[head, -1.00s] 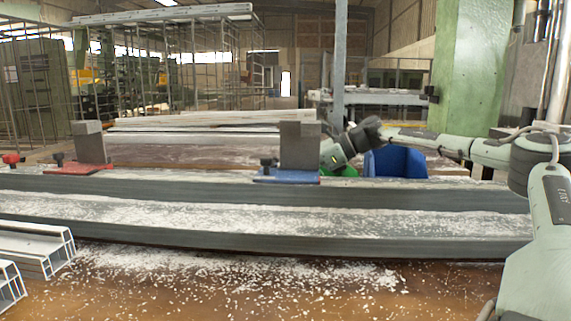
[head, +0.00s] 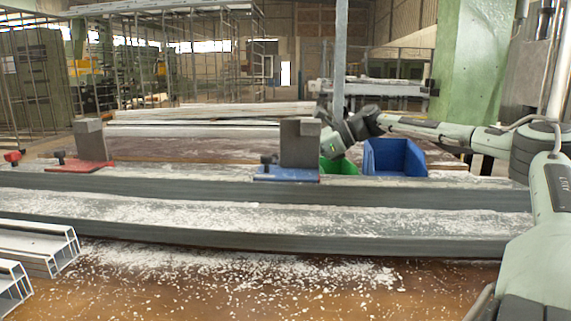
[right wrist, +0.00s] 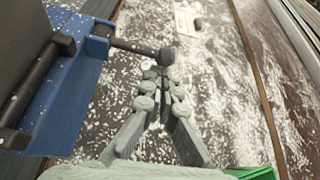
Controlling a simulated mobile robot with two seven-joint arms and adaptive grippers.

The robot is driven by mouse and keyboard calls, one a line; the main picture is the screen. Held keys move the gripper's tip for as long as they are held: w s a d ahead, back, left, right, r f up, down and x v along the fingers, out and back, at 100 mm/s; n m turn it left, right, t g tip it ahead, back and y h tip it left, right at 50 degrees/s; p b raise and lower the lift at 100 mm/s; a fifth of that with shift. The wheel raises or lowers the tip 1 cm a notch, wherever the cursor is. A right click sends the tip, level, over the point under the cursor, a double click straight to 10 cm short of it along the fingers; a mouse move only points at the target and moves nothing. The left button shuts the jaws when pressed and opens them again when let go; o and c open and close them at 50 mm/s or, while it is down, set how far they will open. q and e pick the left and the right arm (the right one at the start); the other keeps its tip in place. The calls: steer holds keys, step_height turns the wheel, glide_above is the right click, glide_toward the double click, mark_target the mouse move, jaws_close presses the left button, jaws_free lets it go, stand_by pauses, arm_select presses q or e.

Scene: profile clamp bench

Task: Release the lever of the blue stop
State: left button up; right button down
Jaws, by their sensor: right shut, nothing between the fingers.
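The blue stop (head: 287,174) sits on the long grey rail in the head view, with an upright grey block (head: 300,145) and a dark knob (head: 268,159) at its left. In the right wrist view the blue stop (right wrist: 68,98) is at the left. A dark lever (right wrist: 140,47) sticks out from it to the right and ends in a round knob. My right gripper (right wrist: 158,75) is shut and empty, its fingertips right at that knob; I cannot tell whether they touch. In the head view the block hides its fingertips. My left gripper is not in view.
A red stop (head: 80,166) with a grey block stands farther left on the rail. A blue bin (head: 395,158) and a green bin (head: 340,167) stand behind the rail. White profiles (head: 38,240) lie at the front left. White chips cover the bench.

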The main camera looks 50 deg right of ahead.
steer(key=shift+r, duration=0.15)
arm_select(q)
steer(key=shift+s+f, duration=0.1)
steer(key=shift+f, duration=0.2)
arm_select(e)
steer(key=shift+w+r, duration=0.1)
steer(key=shift+r, duration=0.1)
steer(key=shift+r+n+h, duration=0.25)
steer(key=shift+n+h, duration=0.15)
steer(key=shift+r, duration=0.15)
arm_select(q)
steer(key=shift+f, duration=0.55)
arm_select(e)
steer(key=shift+r, duration=0.3)
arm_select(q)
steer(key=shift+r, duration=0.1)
arm_select(e)
steer(key=shift+r, duration=0.1)
